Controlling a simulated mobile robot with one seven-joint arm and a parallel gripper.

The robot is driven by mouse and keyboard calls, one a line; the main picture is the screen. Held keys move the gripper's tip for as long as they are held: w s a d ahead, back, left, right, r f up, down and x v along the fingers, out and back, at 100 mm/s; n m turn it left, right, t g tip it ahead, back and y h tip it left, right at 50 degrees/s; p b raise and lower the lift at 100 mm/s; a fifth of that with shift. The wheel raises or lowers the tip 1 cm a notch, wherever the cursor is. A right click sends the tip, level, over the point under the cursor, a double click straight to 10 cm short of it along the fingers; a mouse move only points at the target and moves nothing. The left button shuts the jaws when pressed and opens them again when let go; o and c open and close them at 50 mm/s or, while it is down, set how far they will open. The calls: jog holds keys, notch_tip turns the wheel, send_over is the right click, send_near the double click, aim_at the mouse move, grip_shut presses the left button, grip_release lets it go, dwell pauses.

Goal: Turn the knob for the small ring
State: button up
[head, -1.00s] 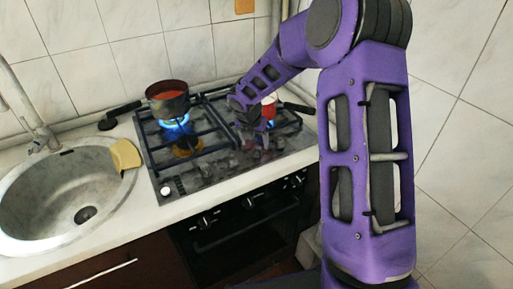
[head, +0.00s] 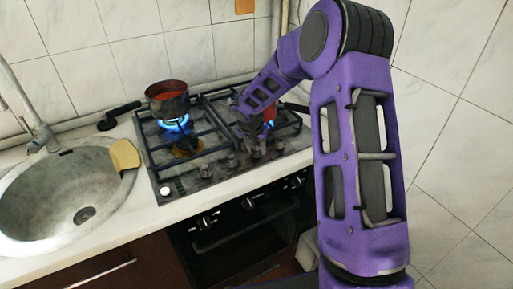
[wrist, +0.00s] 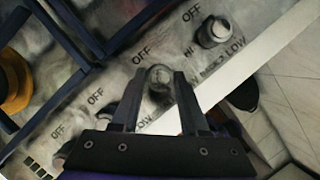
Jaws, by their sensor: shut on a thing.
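My gripper (wrist: 158,80) is shut on a dark round knob (wrist: 160,76), with one finger on each side of it. Another knob (wrist: 213,31) stands free to the upper right, beside "OFF" and "LOW" marks. A further knob, partly behind the left finger, shows to the left. In the head view, my gripper (head: 254,150) is low over the right front of the hob (head: 195,186). The held knob's pointer cannot be made out. Which knob serves the small ring cannot be told.
A dark pot with red contents (head: 168,100) stands over a blue flame (head: 176,124) at the back left. A red pot (head: 269,113) is partly hidden behind my arm, with blue flame near it. A sink (head: 60,205) and yellow sponge (head: 124,155) lie left.

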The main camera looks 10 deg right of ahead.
grip_shut()
